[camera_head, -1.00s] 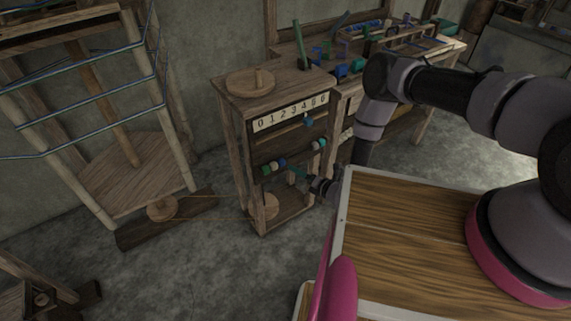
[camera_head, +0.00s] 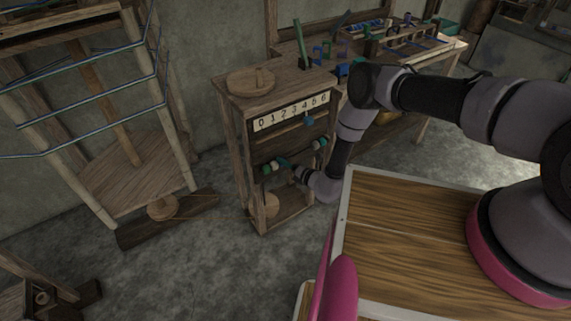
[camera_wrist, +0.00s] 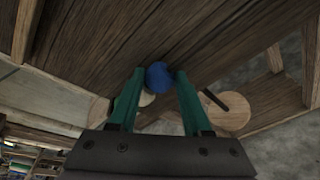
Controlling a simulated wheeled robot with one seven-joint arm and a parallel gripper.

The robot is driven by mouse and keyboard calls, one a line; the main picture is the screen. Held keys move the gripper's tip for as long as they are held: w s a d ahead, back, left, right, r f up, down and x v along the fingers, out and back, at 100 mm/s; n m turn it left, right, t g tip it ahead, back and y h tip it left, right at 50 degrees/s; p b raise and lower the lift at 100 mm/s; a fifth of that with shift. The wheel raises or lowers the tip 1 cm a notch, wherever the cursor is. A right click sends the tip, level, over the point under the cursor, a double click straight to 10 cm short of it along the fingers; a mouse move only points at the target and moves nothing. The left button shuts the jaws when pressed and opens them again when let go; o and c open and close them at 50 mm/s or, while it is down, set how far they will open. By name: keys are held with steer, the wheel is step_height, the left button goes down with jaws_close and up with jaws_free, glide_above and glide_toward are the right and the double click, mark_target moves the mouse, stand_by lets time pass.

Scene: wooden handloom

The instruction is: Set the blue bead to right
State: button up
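The blue bead (camera_wrist: 158,75) shows in the wrist view between the two green fingertips of my gripper (camera_wrist: 159,74). The fingers stand apart with the bead at their tips; I cannot tell whether they touch it. In the head view my gripper (camera_head: 286,163) reaches into the wooden cabinet (camera_head: 238,150) at the bead rod and hides the blue bead. A green bead (camera_head: 267,169) and a cream bead (camera_head: 275,166) sit left of the fingers. More beads (camera_head: 319,144) sit at the right end. A pale bead (camera_wrist: 146,97) lies behind the left finger in the wrist view.
A number strip (camera_head: 290,112) marked 0 to 6 runs above the rod, with a blue pointer (camera_head: 309,121) below it. A round wooden disc (camera_head: 251,82) lies on top of the cabinet. A workbench (camera_head: 400,52) with small parts stands behind right.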

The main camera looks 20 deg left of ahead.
jaws_close()
stand_by(1.1)
